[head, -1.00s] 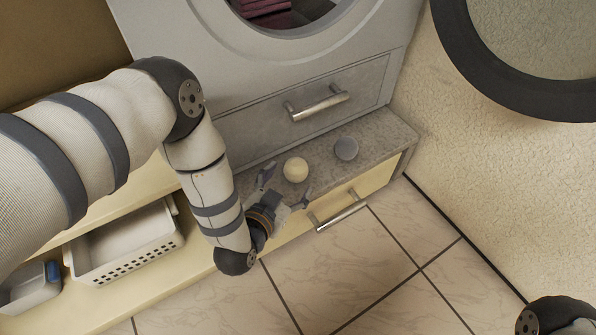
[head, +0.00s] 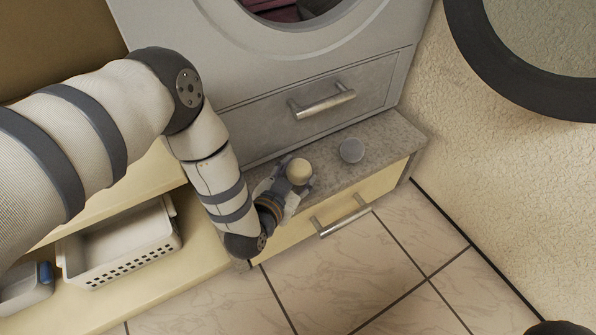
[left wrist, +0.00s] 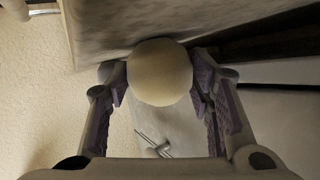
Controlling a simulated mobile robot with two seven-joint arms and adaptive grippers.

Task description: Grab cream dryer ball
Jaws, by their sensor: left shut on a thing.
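The cream dryer ball (head: 299,171) is at my left gripper (head: 293,178), over the left part of the grey stone-like ledge below the machine. In the left wrist view the ball (left wrist: 160,72) sits between the two fingers, with a finger pad against each side. The left gripper (left wrist: 160,88) is shut on it. I cannot tell whether the ball still touches the ledge. A grey ball (head: 351,150) rests on the ledge to the right, apart from the gripper.
The ledge (head: 385,140) has a cream drawer front with a metal handle (head: 342,216). Above it is a grey drawer with another handle (head: 323,104). A white perforated basket (head: 125,250) stands on the lower shelf at left. Tiled floor (head: 390,275) lies open in front.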

